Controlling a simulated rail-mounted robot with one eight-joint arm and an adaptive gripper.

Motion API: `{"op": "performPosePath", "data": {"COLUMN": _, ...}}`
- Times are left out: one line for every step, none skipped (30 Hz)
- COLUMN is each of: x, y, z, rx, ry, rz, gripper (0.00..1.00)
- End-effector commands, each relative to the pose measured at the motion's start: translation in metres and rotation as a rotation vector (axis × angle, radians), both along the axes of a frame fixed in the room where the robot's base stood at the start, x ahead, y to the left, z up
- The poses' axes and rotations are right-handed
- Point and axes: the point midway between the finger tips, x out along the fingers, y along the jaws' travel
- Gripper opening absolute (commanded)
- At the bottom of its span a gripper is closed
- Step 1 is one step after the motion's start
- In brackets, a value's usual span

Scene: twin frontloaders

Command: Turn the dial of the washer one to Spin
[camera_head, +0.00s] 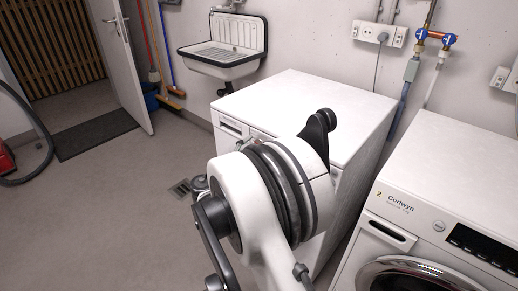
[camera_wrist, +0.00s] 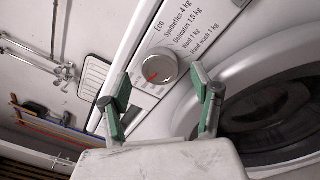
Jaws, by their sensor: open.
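The white washer (camera_head: 310,105) beside the one marked 2 stands in the middle of the head view; my arm hides most of its front. In the wrist view, its panel carries a round silver dial (camera_wrist: 160,70) with a red mark. I read Eco, Synthetics, Delicates, Wool and Hand wash around it; Spin is not legible, and the lower labels are small or hidden. My gripper (camera_wrist: 162,92) is open and empty, its green-padded fingers on either side below the dial in the picture. I cannot tell whether they touch the panel. The head view does not show the fingers.
A second washer (camera_head: 440,205), marked 2, stands close on the right. The round door (camera_wrist: 270,110) of the near washer lies right of the dial in the wrist view. A wall sink (camera_head: 224,45) hangs behind. The floor (camera_head: 95,210) on the left is mostly clear.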

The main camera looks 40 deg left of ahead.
Motion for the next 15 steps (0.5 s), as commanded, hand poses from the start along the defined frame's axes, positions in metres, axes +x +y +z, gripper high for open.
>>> {"op": "performPosePath", "data": {"x": 0.008, "y": -0.001, "z": -0.001, "rx": 0.0, "ry": 0.0, "rz": -0.001, "gripper": 0.6}}
{"op": "performPosePath", "data": {"x": 0.012, "y": 0.0, "z": -0.001, "rx": 0.0, "ry": 0.0, "rz": -0.001, "gripper": 0.6}}
{"op": "performPosePath", "data": {"x": 0.017, "y": 0.0, "z": -0.001, "rx": 0.0, "ry": 0.0, "rz": -0.001, "gripper": 0.6}}
{"op": "performPosePath", "data": {"x": 0.02, "y": 0.0, "z": -0.001, "rx": 0.0, "ry": 0.0, "rz": -0.001, "gripper": 0.6}}
{"op": "performPosePath", "data": {"x": 0.022, "y": 0.0, "z": -0.001, "rx": 0.0, "ry": 0.001, "rz": -0.001, "gripper": 0.6}}
{"op": "performPosePath", "data": {"x": 0.025, "y": 0.001, "z": -0.001, "rx": 0.0, "ry": 0.001, "rz": -0.001, "gripper": 0.6}}
{"op": "performPosePath", "data": {"x": 0.027, "y": 0.001, "z": -0.001, "rx": 0.0, "ry": 0.001, "rz": -0.001, "gripper": 0.6}}
{"op": "performPosePath", "data": {"x": 0.028, "y": 0.001, "z": -0.001, "rx": 0.0, "ry": 0.001, "rz": -0.001, "gripper": 0.6}}
{"op": "performPosePath", "data": {"x": 0.03, "y": 0.001, "z": -0.001, "rx": 0.0, "ry": 0.0, "rz": 0.0, "gripper": 0.6}}
{"op": "performPosePath", "data": {"x": 0.031, "y": 0.001, "z": 0.0, "rx": 0.0, "ry": 0.0, "rz": 0.0, "gripper": 0.6}}
{"op": "performPosePath", "data": {"x": 0.031, "y": 0.001, "z": 0.0, "rx": 0.0, "ry": 0.0, "rz": 0.0, "gripper": 0.6}}
{"op": "performPosePath", "data": {"x": 0.032, "y": 0.001, "z": 0.0, "rx": 0.0, "ry": 0.0, "rz": 0.0, "gripper": 0.6}}
{"op": "performPosePath", "data": {"x": 0.032, "y": 0.001, "z": 0.0, "rx": 0.0, "ry": 0.0, "rz": 0.0, "gripper": 0.6}}
{"op": "performPosePath", "data": {"x": 0.032, "y": 0.001, "z": 0.0, "rx": 0.0, "ry": 0.0, "rz": 0.0, "gripper": 0.6}}
{"op": "performPosePath", "data": {"x": 0.032, "y": 0.001, "z": 0.0, "rx": 0.0, "ry": 0.0, "rz": 0.0, "gripper": 0.6}}
